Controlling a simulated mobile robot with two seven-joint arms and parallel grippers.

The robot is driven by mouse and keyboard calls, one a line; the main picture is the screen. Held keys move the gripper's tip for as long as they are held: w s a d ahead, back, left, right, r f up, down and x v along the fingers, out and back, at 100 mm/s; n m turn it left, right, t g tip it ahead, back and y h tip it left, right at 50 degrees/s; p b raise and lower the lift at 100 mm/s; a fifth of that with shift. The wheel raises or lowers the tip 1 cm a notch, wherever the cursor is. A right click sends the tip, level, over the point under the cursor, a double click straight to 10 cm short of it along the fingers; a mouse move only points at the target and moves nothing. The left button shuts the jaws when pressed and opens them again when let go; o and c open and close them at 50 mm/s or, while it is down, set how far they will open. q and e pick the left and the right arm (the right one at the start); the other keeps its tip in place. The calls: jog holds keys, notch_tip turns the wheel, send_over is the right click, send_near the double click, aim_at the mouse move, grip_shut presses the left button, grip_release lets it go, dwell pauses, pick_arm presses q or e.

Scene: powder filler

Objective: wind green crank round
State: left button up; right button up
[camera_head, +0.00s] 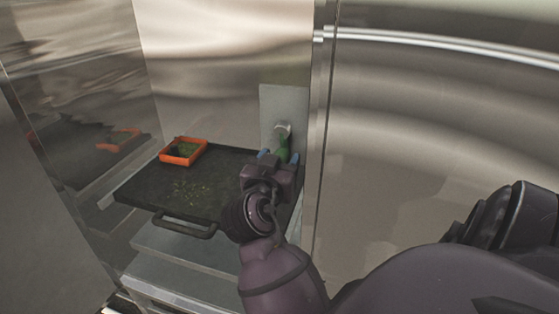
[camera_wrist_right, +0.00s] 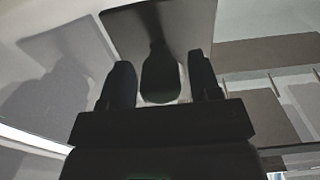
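The green crank (camera_head: 283,146) sticks out from a grey plate (camera_head: 270,104) on the metal wall, with a pale hub at its upper end. My right gripper (camera_head: 279,157) is at the crank, its blue-tipped fingers on either side of the green part. In the right wrist view the crank handle (camera_wrist_right: 161,78) shows dark between the two fingers of my right gripper (camera_wrist_right: 160,76). A narrow gap shows on each side of the handle, so the gripper looks open around it. My gripper and wrist hide the lower end of the crank in the head view. My left gripper is not in view.
A black tray (camera_head: 150,189) with a front handle (camera_head: 185,226) lies left of my right wrist, with green bits on it. An orange square container (camera_head: 183,152) stands at its back. Metal walls enclose the left and back. A metal panel (camera_head: 420,130) stands close on the right.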

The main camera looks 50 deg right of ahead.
jog(key=c, duration=0.8)
jog(key=shift+o, duration=0.2)
jog(key=shift+s+d+n, duration=0.15)
jog(key=shift+s+n, duration=0.1)
jog(key=shift+n, duration=0.55)
jog(key=shift+r, duration=0.1)
jog(key=o, duration=0.9)
